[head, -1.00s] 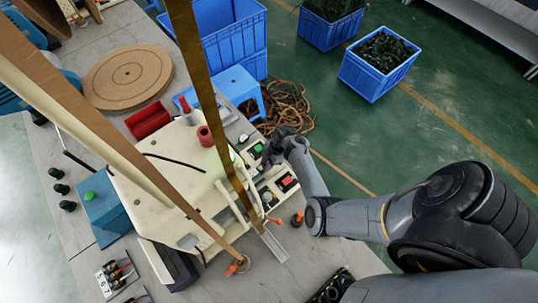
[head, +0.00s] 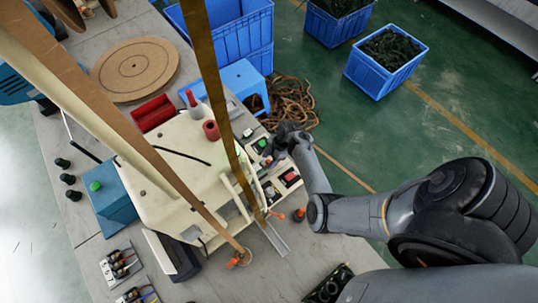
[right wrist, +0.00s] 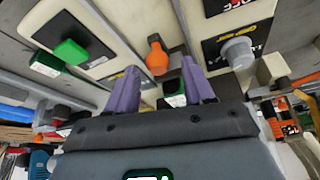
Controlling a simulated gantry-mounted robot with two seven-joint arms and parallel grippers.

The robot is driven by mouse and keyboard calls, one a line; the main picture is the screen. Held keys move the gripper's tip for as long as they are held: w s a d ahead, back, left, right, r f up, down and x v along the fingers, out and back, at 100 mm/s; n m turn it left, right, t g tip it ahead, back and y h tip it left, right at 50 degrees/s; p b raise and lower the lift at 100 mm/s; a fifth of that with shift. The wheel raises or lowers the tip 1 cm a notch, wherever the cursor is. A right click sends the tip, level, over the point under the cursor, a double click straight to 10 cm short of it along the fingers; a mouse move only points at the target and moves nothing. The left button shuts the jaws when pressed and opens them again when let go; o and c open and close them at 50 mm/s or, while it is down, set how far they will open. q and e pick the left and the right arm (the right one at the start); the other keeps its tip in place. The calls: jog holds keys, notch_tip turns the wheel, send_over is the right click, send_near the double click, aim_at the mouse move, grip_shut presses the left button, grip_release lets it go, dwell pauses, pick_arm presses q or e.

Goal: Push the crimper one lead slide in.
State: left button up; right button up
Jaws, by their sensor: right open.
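The cream crimping machine (head: 180,165) stands on the bench, with brown strips running down across it. A grey metal channel (head: 276,241) lies at its front right side; I cannot tell whether this is the lead slide. My right gripper (head: 272,150) is by the control boxes at the machine's right edge. In the right wrist view its two purple fingers (right wrist: 160,88) are apart. A small green and white part (right wrist: 173,90) shows between them, and an orange knob (right wrist: 156,56) lies beyond the tips. No grip on either shows. My left gripper is out of view.
Control boxes carry a green button (right wrist: 70,52) and a grey knob (right wrist: 238,53). An orange-topped part (head: 299,215) stands right of the channel. A blue box (head: 112,204), red bin (head: 153,113) and round board (head: 135,70) share the bench. Blue crates (head: 385,65) stand on the floor.

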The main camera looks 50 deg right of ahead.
jog(key=p+v, duration=0.1)
jog(key=v, duration=0.9)
jog(key=shift+r, duration=0.1)
